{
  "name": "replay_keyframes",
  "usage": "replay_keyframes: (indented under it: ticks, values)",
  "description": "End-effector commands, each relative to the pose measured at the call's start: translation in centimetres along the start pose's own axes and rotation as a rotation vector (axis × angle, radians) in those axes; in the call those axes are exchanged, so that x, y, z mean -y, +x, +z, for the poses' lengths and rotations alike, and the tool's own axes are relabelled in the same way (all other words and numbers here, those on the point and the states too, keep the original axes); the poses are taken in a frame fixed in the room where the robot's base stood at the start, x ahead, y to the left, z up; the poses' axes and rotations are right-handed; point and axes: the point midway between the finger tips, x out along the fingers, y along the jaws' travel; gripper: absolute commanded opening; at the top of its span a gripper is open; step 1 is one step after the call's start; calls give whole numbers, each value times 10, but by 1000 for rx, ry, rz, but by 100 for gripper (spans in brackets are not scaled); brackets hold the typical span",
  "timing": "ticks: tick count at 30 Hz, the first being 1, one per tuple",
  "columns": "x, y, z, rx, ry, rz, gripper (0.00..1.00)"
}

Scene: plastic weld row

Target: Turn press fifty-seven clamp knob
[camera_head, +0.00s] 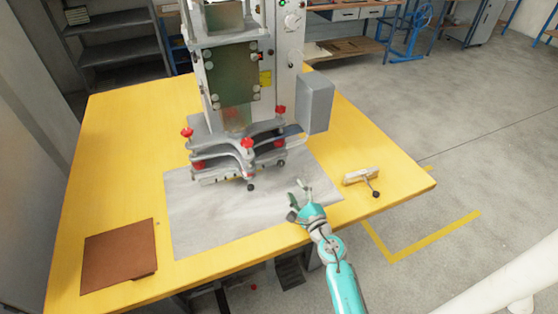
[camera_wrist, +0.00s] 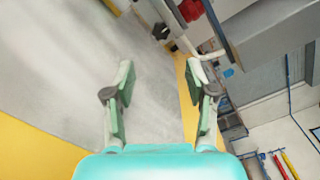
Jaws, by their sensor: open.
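A grey welding press (camera_head: 230,70) stands on the yellow table. Its lower clamp plates (camera_head: 238,150) carry several red knobs; one red knob (camera_head: 246,143) is at the front middle, another red knob (camera_head: 187,132) at the left and another red knob (camera_head: 280,109) at the right. A small black knob (camera_head: 250,187) sticks out low at the front. No press number is readable. My gripper (camera_head: 298,190) is open and empty, in front and to the right of the clamp plates, apart from them. In the wrist view my gripper (camera_wrist: 159,68) frames bare grey sheet; a black knob (camera_wrist: 161,31) and a red part (camera_wrist: 190,10) show beyond it.
A grey sheet (camera_head: 205,220) lies under the press. A brown board (camera_head: 120,257) lies at the front left of the yellow table (camera_head: 120,180). A metal fitting with a dark-ended handle (camera_head: 360,176) lies at the right edge. A grey box (camera_head: 315,103) juts from the press's right side.

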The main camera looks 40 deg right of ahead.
Motion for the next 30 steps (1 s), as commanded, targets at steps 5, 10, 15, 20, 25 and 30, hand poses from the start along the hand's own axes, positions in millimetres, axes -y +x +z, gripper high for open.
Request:
replay_keyframes:
  ticks: [5, 10, 15, 20, 25, 30]
  values:
    - [1, 8, -1, -1, -16, -1, 56]
    - [2, 29, 0, 0, -16, -1, 56]
    - [2, 59, 0, 0, -14, -2, 56]
    - [2, 84, 0, 0, -13, -3, 56]
    - [1, 101, -1, -1, -13, -2, 56]
    - [1, 109, -1, -2, -13, -2, 56]
